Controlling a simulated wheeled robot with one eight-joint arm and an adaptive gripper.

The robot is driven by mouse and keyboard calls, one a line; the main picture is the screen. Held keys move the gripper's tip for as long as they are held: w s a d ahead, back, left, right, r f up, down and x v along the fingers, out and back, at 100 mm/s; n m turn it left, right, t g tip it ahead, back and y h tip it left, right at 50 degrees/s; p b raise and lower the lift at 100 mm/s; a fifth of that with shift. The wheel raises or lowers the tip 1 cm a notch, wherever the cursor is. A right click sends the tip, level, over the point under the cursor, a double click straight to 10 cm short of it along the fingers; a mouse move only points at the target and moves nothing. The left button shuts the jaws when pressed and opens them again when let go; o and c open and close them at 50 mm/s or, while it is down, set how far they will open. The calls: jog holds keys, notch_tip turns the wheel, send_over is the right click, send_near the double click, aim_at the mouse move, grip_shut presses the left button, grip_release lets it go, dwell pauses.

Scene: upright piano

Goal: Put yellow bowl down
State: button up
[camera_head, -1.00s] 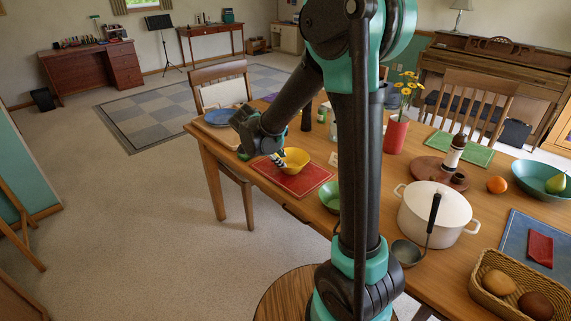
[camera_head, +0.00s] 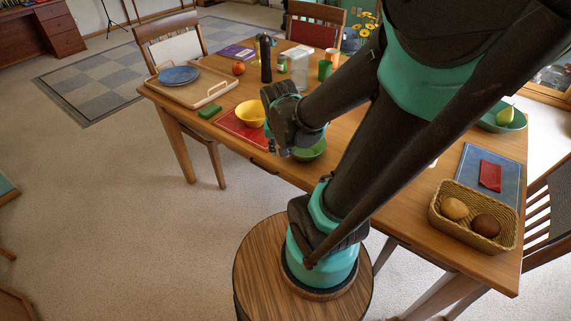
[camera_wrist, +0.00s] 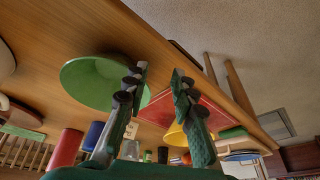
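The yellow bowl (camera_head: 250,114) stands upright on the red placemat (camera_head: 238,131) near the table's front edge. My gripper (camera_head: 273,149) is just right of the bowl in the head view, close to the green bowl (camera_head: 311,150), which it and my arm partly cover. In the wrist view my gripper (camera_wrist: 159,77) has its two fingers spread with nothing between them. The yellow bowl (camera_wrist: 176,136) shows there beyond the right finger, which partly hides it, apart from the fingertips. The green bowl (camera_wrist: 88,82) is behind the left finger.
A green block (camera_head: 210,111) lies left of the placemat, by a wooden tray (camera_head: 178,94) with a blue plate (camera_head: 179,75). A black pepper mill (camera_head: 266,60) stands behind. A bread basket (camera_head: 437,208) is at right. My arm hides the table's middle.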

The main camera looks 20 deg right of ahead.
jog(key=s+n, duration=0.1)
jog(key=s+f+n, duration=0.1)
jog(key=s+n, duration=0.1)
jog(key=s+f+n+y, duration=0.1)
jog(key=s, duration=0.1)
jog(key=shift+n, duration=0.3)
jog(key=shift+c, duration=0.3)
dwell(0.4)
